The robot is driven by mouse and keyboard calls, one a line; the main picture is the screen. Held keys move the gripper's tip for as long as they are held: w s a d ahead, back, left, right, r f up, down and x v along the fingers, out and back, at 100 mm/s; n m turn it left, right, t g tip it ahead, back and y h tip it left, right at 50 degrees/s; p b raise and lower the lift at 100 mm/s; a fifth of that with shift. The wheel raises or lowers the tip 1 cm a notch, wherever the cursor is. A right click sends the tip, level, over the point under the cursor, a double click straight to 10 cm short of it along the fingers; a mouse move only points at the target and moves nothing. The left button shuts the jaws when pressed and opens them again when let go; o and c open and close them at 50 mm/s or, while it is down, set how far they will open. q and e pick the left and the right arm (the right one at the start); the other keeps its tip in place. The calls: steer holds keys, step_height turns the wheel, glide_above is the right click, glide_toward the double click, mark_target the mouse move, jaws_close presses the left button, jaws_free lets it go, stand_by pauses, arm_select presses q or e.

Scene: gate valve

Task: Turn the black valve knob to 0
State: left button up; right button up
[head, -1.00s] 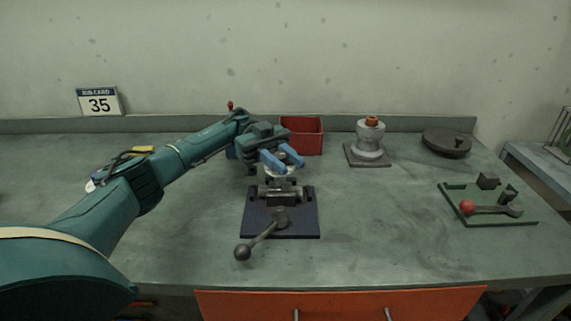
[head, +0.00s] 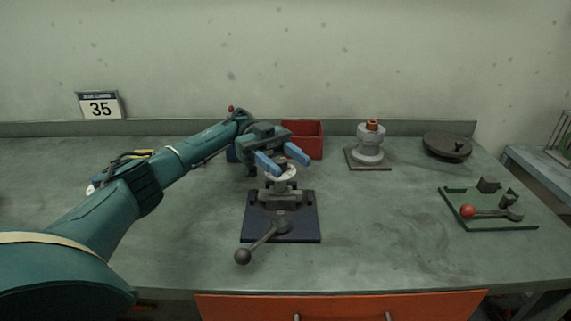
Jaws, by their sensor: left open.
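A pale round valve body (head: 287,178) with a dark part at its centre sits just behind and above a grey vise (head: 281,197) on a dark blue base plate (head: 303,232). I cannot make out a black knob or any 0 mark clearly; the fingers partly cover this spot. My left gripper (head: 283,159) is open, its two blue fingers spread apart over the pale round part. I cannot tell whether they touch it. My right gripper is not in view.
The vise's lever ends in a dark ball (head: 243,256) at the front. A red bin (head: 308,140) stands behind the gripper. To the right are a grey fitting with an orange top (head: 370,145), a dark disc (head: 446,146) and a green board (head: 478,223) with a red-balled lever.

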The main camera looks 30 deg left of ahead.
mark_target(285, 175)
arm_select(q)
step_height(285, 175, up, 9)
steer(key=shift+p, duration=0.3)
steer(key=shift+r, duration=0.1)
steer(key=shift+c, duration=0.2)
